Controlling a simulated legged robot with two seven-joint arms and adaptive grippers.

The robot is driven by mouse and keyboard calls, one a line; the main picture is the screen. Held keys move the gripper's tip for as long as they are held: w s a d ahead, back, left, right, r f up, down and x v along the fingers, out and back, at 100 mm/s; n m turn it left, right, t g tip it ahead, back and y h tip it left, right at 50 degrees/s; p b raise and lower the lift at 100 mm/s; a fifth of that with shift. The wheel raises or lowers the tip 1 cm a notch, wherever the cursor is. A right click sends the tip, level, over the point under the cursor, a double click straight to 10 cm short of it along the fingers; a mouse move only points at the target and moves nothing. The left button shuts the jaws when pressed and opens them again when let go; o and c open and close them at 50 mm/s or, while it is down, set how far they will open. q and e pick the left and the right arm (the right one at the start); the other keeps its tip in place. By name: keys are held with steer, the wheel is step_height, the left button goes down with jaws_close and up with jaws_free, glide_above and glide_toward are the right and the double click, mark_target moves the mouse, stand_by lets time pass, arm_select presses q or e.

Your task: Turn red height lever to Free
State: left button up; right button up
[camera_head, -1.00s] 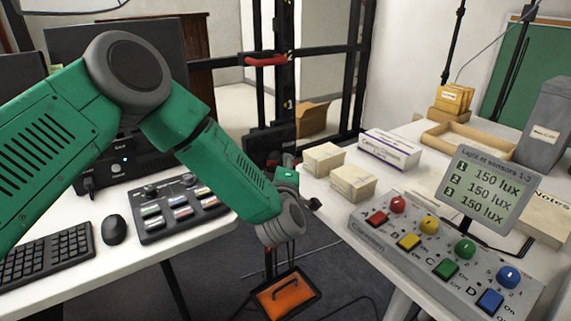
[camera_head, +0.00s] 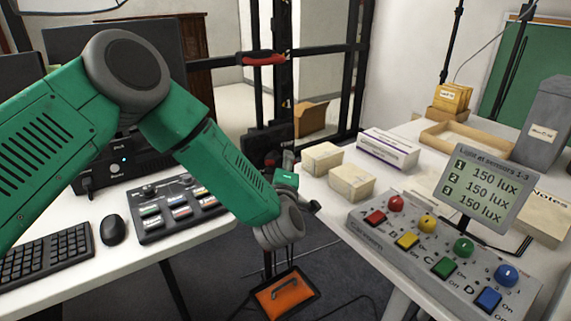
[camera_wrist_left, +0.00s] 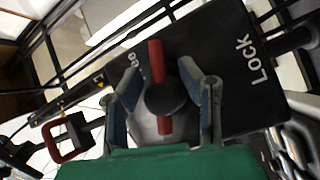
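The red height lever (camera_wrist_left: 156,62) shows in the left wrist view as a red bar with a round black hub, on a dark plate (camera_wrist_left: 240,95). It stands nearly upright in that picture. The word "Lock" is on the plate to its right; a label to its left is mostly hidden. My left gripper (camera_wrist_left: 162,75) is open, with one finger on each side of the lever and visible gaps between. In the head view my left wrist (camera_head: 280,222) hangs in front of the black frame, and its fingers are mostly hidden there. My right gripper is not in view.
Another red handle (camera_head: 262,59) sits on the black frame (camera_head: 340,50). A sensor console (camera_head: 400,245) with coloured knobs is on the right table, and a keyboard (camera_head: 45,255) and button panel (camera_head: 150,235) are on the left table. An orange-topped pedal (camera_head: 285,295) is on the floor.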

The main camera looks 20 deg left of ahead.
arm_select(q)
steer(key=v, duration=1.1)
steer(key=shift+s+f, duration=0.1)
